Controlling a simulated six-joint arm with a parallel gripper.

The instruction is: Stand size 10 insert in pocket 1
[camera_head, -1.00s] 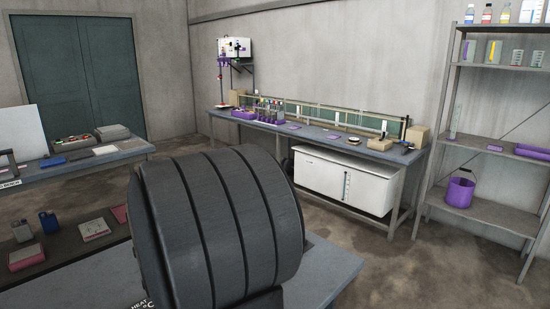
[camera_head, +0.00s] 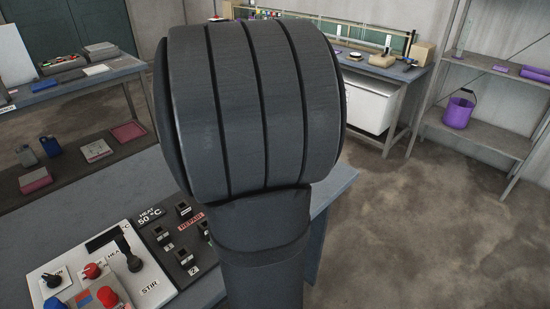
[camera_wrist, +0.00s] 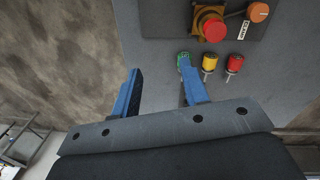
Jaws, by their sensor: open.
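My gripper (camera_wrist: 160,75) shows in the wrist view with its two blue fingers apart and nothing between them. In the head view a black panel (camera_head: 172,244) has several small square fittings and a "2" label; I cannot make out pocket 1. My arm hides much of the bench there.
A white control panel (camera_head: 52,270) with knobs and a lever stands left of the black panel. In the wrist view a red button (camera_wrist: 214,28) and an orange knob (camera_wrist: 259,12) rise beyond the pieces. Bare floor (camera_wrist: 55,60) lies left of the bench.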

